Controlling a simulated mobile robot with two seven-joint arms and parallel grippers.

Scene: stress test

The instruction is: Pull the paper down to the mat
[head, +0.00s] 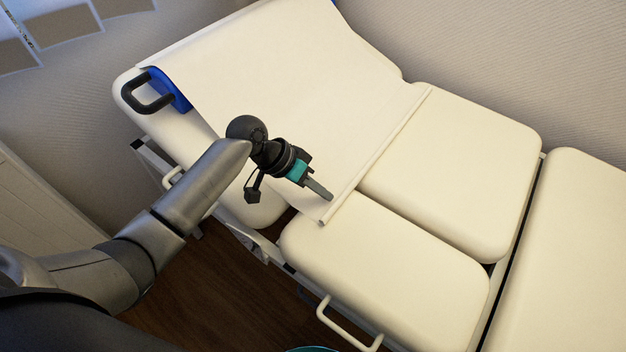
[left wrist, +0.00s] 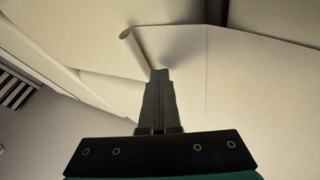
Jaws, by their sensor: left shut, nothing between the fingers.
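A wide cream paper sheet (head: 300,75) lies over the raised back part of a padded bed. Its lower edge (head: 378,155) is a thin curled roll that runs across the cushions. My left gripper (head: 327,195) is shut and empty, its fingertips over the paper close to the near end of that roll. In the left wrist view the shut fingers (left wrist: 160,72) point toward the paper's curled end (left wrist: 126,33). I cannot tell whether the fingertips touch the paper. No separate mat stands out from the cream cushions (head: 385,260). My right gripper is not in view.
A black handle (head: 147,92) with a blue piece (head: 172,90) sits at the bed's upper left. A white rail (head: 345,328) sticks out along the near side. Walls stand behind the bed. The cushions right of the roll are bare.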

